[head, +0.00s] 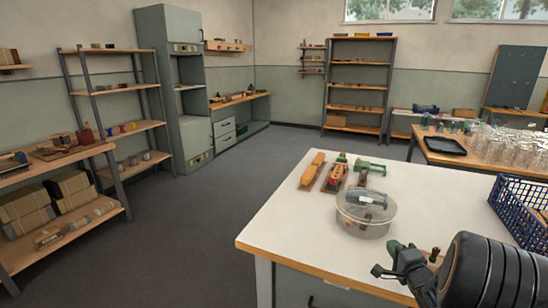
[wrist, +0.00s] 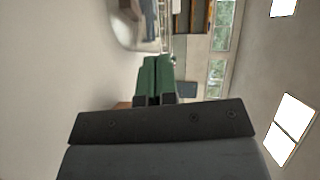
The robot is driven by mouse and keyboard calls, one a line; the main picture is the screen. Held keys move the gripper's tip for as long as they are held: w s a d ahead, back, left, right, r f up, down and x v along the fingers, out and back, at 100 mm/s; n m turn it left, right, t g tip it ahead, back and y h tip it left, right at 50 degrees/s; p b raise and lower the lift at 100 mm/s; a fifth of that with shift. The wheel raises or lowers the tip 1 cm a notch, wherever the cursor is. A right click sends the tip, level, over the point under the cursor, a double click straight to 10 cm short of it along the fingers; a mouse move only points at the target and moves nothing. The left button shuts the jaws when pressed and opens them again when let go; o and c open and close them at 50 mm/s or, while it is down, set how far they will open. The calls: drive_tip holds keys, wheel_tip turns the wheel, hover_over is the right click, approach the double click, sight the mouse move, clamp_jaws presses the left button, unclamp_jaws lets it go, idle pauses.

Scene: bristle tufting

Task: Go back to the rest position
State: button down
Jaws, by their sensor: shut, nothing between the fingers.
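My gripper (head: 392,248) is at the lower right of the head view, at the near edge of the white table (head: 290,220). Its green fingertips show in the wrist view (wrist: 155,78), side by side, shut and with nothing held. A clear round container (head: 366,212) with bluish and dark things in it stands on the table just beyond the gripper, apart from it. It also shows at the top of the wrist view (wrist: 133,28). The black wrist part of my arm fills the lower right corner of the head view.
Behind the container are an orange block (head: 313,168), a wooden tray with a red piece (head: 334,178) and a green tool (head: 371,166). A blue crate (head: 520,208) stands at the right. The table's front left is clear. Shelves (head: 118,92) line the left wall; the floor between is open.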

drive_tip(key=s+a+r+n+g+h+p, duration=0.1)
drive_tip(key=a+r+n+g+h+p, duration=0.2)
drive_tip(key=a+r+n+g+p, duration=0.45)
drive_tip(key=s+a+r+n+g+y+p, duration=0.1)
drive_tip(key=s+a+r+n+g+p, duration=0.1)
drive_tip(key=s+a, duration=0.6)
drive_tip(key=s+a+r+n+g+y+p, duration=0.2)
drive_tip(key=s+a+r+n+g, duration=0.2)
drive_tip(key=s+a+r+n, duration=0.2)
drive_tip(key=s+a+n, duration=0.1)
drive_tip(key=s+a, duration=0.1)
drive_tip(key=s, duration=0.1)
drive_tip(key=shift+s+a, duration=0.25)
